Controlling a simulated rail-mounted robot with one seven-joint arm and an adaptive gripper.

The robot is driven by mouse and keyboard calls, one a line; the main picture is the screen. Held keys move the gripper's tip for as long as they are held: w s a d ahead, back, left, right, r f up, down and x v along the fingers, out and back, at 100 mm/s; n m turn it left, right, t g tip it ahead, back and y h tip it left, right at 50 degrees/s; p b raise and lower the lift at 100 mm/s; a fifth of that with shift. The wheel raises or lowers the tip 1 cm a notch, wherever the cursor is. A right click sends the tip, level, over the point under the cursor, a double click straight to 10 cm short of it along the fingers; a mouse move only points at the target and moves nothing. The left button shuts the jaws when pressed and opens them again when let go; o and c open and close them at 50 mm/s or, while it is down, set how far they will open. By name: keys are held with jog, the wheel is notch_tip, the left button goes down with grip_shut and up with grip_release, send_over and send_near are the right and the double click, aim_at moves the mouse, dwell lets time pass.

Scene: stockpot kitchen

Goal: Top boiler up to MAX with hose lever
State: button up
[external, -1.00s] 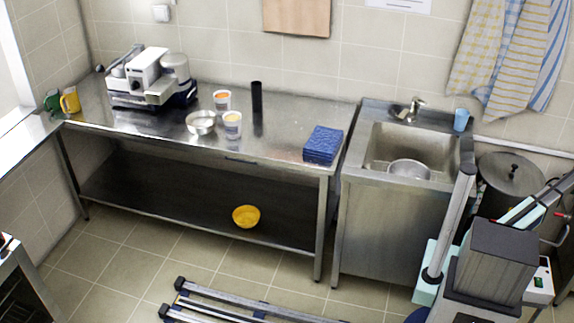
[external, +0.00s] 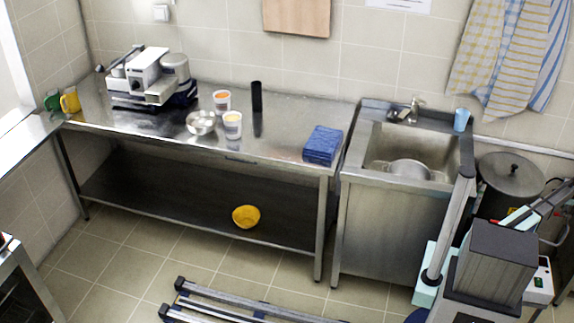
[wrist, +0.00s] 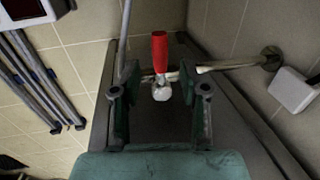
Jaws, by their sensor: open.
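The hose lever (wrist: 160,52) has a red grip and a pale metal end, and it sits on a metal pipe (wrist: 230,64) in the wrist view. My gripper (wrist: 159,93) is open, with one dark green finger on each side of the lever's metal end. I cannot tell whether either finger touches it. A large lidded grey pot (external: 512,174), apparently the boiler, stands right of the sink in the external view, partly behind my arm. Its water level and any MAX mark are not visible. My gripper is not clearly visible in the external view.
The pipe meets a round wall flange (wrist: 271,58), with a white box (wrist: 292,89) beside it. The sink (external: 408,145) holds a metal bowl (external: 408,169). The steel table (external: 285,110) is to the left. A blue-railed frame (external: 235,301) lies on the floor.

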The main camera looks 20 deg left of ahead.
jog(key=shift+w+f, duration=0.2)
jog(key=shift+f, duration=0.7)
jog(key=shift+w+f, duration=0.2)
jog(key=shift+f, duration=0.7)
jog(key=shift+c, duration=0.4)
jog(key=shift+a, duration=0.1)
grip_shut()
